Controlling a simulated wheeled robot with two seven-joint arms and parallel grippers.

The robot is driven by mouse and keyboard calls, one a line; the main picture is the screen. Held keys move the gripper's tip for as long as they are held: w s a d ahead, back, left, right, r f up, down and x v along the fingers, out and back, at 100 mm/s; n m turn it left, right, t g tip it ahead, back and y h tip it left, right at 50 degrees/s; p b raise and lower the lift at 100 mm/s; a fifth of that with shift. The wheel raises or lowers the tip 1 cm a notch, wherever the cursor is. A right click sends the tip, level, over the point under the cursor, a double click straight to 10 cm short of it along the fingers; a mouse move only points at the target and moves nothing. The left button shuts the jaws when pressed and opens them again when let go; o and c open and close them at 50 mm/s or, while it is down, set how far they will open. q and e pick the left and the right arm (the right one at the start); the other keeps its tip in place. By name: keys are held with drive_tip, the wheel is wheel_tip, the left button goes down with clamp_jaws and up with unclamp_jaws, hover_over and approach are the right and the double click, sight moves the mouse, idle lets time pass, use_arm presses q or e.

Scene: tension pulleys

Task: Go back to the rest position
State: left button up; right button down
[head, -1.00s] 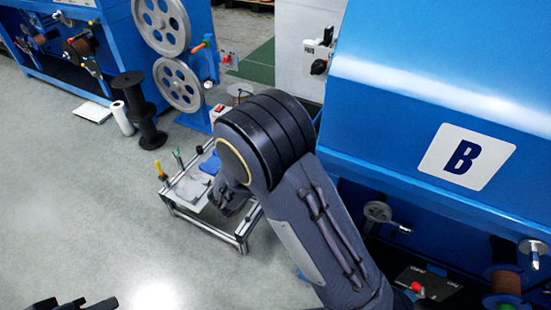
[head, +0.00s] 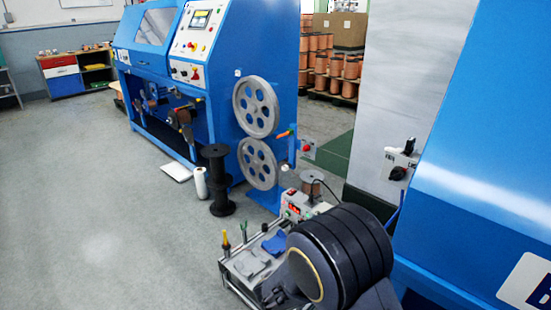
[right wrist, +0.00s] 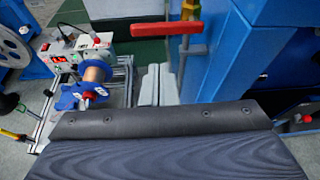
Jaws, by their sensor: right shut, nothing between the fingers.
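My right arm comes in at the lower right of the head view, with its rounded dark wrist housing large in front. My right gripper (head: 277,291) shows only in part, small and dark, left of that housing and over the low cart. In the right wrist view the dark gripper body (right wrist: 165,128) fills the bottom, and nothing is seen held. The gripper is shut and empty. My left gripper is not in view.
The aluminium-framed cart (head: 238,285) carries tools and a control box (head: 297,206). Blue machines flank the space. A black spool (head: 221,180) stands on the floor. Left floor is clear.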

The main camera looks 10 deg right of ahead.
drive_tip(key=s+d+r+m+g+y, duration=0.1)
drive_tip(key=s+d+m+g+y, duration=0.1)
drive_tip(key=s+d+m+g, duration=0.45)
drive_tip(key=s+r+m+y, duration=0.4)
drive_tip(key=s+m+y, duration=0.5)
drive_tip(key=s+m, duration=0.55)
drive_tip(key=s+a+r+m+t+y, duration=0.4)
drive_tip(key=s+a+r+m, duration=0.1)
drive_tip(key=s+m, duration=0.15)
wheel_tip(320, 180, up, 13)
drive_tip(key=p, duration=1.2)
drive_tip(key=shift+w+p, duration=0.25)
drive_tip(key=shift+p, duration=0.15)
drive_tip(key=shift+a+f, duration=0.1)
drive_tip(key=shift+f, duration=0.05)
